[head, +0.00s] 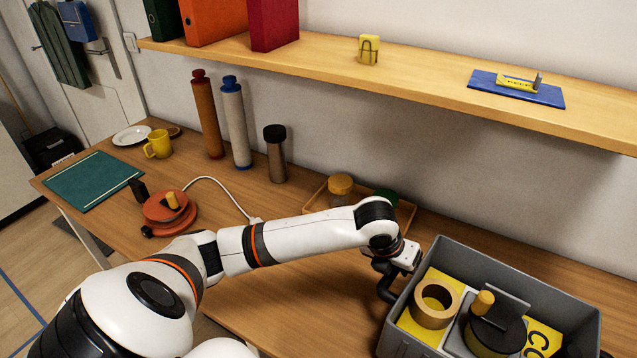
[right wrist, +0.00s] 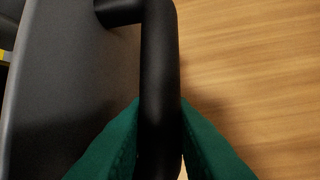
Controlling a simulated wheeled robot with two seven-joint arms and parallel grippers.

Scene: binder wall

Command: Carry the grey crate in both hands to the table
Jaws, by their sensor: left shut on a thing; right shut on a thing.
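The grey crate (head: 570,305) is at the lower right of the head view, over the wooden table (head: 285,305). I cannot tell whether its bottom touches the tabletop. It holds a tan ring (head: 451,312), a dark round piece with a yellow knob (head: 497,330) and yellow printed items. My left gripper (head: 387,284) is shut on the crate's near-left black handle. In the right wrist view, the green fingers of my right gripper (right wrist: 160,112) close around another black handle (right wrist: 160,60) beside the crate's grey wall (right wrist: 75,90). The head view does not show my right gripper.
A shallow wooden tray (head: 318,203) with jars stands behind my left arm. A dark-capped bottle (head: 277,160), two tall cylinders, orange discs (head: 165,215), a yellow mug (head: 158,144) and a green mat (head: 93,182) stand further left. A wall shelf (head: 420,82) overhangs the table's back.

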